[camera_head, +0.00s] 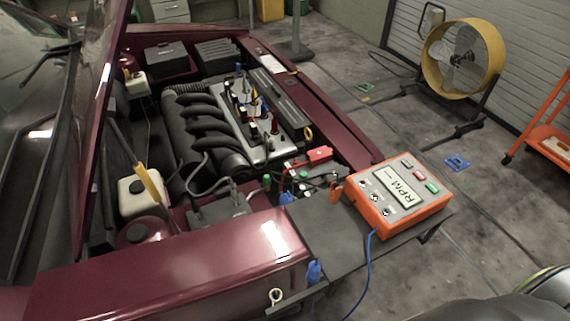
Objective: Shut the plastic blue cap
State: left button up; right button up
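Several small blue parts show, and I cannot tell for sure which one is the plastic blue cap. One blue piece (286,198) sits at the front right of the engine bay, by the inner edge of the front panel. A blue clip-like piece (314,272) is at the front edge of the dark shelf. A small blue piece (238,69) stands at the back of the engine. They are too small to tell whether any is open or shut. Neither of my grippers is in view.
An orange RPM box (431,213) stands on the dark shelf (322,232), with a blue cable (369,262) hanging down. The dark red car front (160,265) and engine (200,130) fill the left. A yellow fan (464,60) stands back right. The floor between is mostly clear.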

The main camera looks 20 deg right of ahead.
aim_at(286, 198)
jog(key=i+l+u, duration=0.15)
jog(key=l+u, duration=0.25)
jog(key=l, duration=0.4)
jog(key=i+l+u, duration=0.1)
jog(key=l+u, duration=0.3)
jog(key=l, duration=0.45)
jog(key=k+l+u, duration=0.1)
jog(key=l+u, duration=0.25)
jog(key=l, duration=0.5)
